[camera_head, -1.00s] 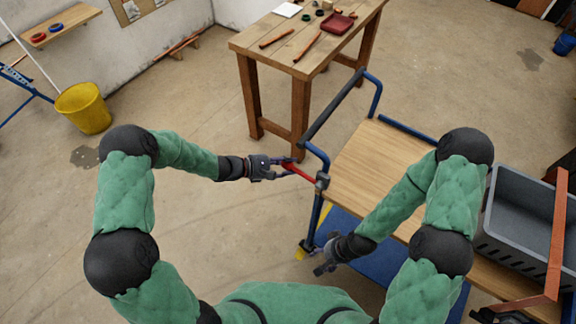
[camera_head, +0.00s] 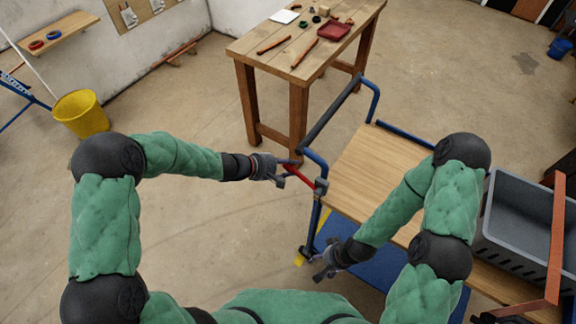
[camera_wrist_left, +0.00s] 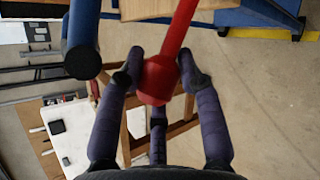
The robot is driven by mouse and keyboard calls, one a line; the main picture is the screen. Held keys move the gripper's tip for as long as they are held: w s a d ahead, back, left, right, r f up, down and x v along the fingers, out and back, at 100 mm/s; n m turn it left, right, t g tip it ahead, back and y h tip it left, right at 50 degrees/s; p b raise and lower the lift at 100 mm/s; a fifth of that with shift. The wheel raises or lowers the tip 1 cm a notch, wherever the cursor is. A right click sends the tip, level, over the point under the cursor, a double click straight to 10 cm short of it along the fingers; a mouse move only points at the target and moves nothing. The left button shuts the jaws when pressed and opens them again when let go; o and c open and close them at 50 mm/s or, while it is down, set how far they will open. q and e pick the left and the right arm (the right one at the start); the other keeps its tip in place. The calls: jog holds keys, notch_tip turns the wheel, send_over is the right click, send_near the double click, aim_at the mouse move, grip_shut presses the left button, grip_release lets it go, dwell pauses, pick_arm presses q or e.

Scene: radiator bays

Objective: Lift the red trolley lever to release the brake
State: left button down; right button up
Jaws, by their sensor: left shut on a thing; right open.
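The red lever (camera_head: 299,176) juts out from the near left corner of the trolley (camera_head: 372,172), beside its blue and black push handle. My left gripper (camera_head: 286,171) is at the lever's outer end. In the left wrist view the lever's red knob (camera_wrist_left: 157,80) sits between the fingers of this gripper (camera_wrist_left: 160,85), which is shut on it. My right gripper (camera_head: 322,270) is open and empty, low over the trolley's blue lower deck (camera_head: 365,262), away from the lever.
A wooden workbench (camera_head: 290,62) with tools and a red tray (camera_head: 333,30) stands behind the lever. A yellow bucket (camera_head: 81,114) stands at left. The floor left of the trolley is clear.

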pick_arm(q)
jog(key=shift+w+r, duration=0.15)
jog(key=shift+r, duration=0.2)
jog(key=c, duration=0.8)
grip_release()
jog(key=shift+o, duration=0.3)
jog(key=shift+d, duration=0.1)
jog(key=shift+f, duration=0.15)
jog(key=v, duration=1.2)
jog(key=shift+f, duration=0.1)
